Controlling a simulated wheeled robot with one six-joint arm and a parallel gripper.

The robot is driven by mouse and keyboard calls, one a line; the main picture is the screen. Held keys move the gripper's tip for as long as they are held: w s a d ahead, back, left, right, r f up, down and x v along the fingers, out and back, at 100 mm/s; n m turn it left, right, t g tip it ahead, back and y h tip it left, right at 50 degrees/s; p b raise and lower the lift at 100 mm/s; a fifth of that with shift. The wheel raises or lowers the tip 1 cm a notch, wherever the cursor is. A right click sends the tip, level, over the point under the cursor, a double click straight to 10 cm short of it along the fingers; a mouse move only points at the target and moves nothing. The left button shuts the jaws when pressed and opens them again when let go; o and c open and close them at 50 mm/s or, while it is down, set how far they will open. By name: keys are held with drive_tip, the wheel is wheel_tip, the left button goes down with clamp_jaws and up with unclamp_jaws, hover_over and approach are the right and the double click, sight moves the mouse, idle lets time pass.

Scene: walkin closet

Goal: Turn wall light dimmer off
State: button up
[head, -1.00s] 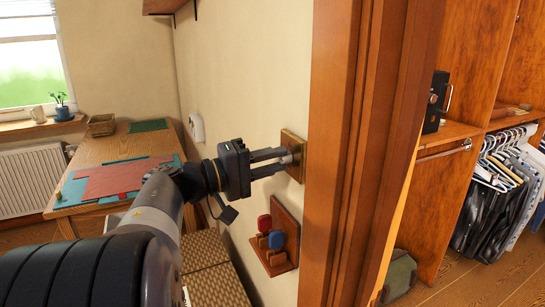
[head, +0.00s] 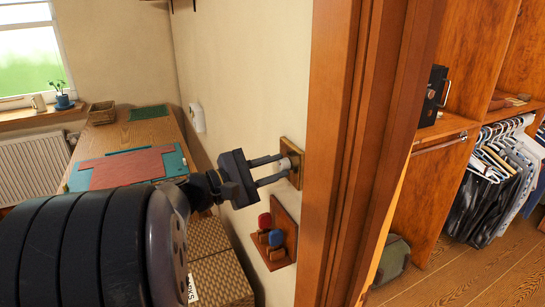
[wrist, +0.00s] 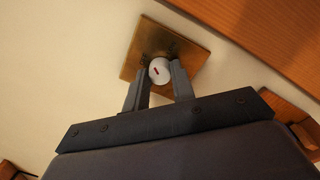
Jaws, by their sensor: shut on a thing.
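The wall light dimmer is a square brass plate (head: 297,150) on the cream wall, just left of the wooden door frame. The knob's sides are partly hidden by the fingers.
A small wooden wall rack (head: 283,235) with red and blue items is just below the dimmer. The door frame (head: 345,150) stands close on the right. A desk (head: 125,132) and a woven box (head: 222,280) are at left.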

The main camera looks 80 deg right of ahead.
drive_tip(key=n+p, duration=0.4)
drive_tip(key=shift+r+n, duration=0.25)
drive_tip(key=shift+n, duration=0.05)
drive_tip(key=n+p, duration=0.2)
drive_tip(key=p, duration=0.1)
drive_tip(key=shift+f+n, duration=0.1)
drive_tip(key=shift+n, duration=0.2)
drive_tip(key=shift+n+t, duration=0.3)
drive_tip(key=shift+f+p, duration=0.15)
drive_tip(key=shift+p, duration=0.15)
drive_tip(key=o, duration=1)
drive_tip(key=b+v, duration=0.2)
drive_tip(key=v, duration=0.8)
drive_tip(key=shift+w+a, duration=0.25)
drive_tip(key=shift+w, duration=0.1)
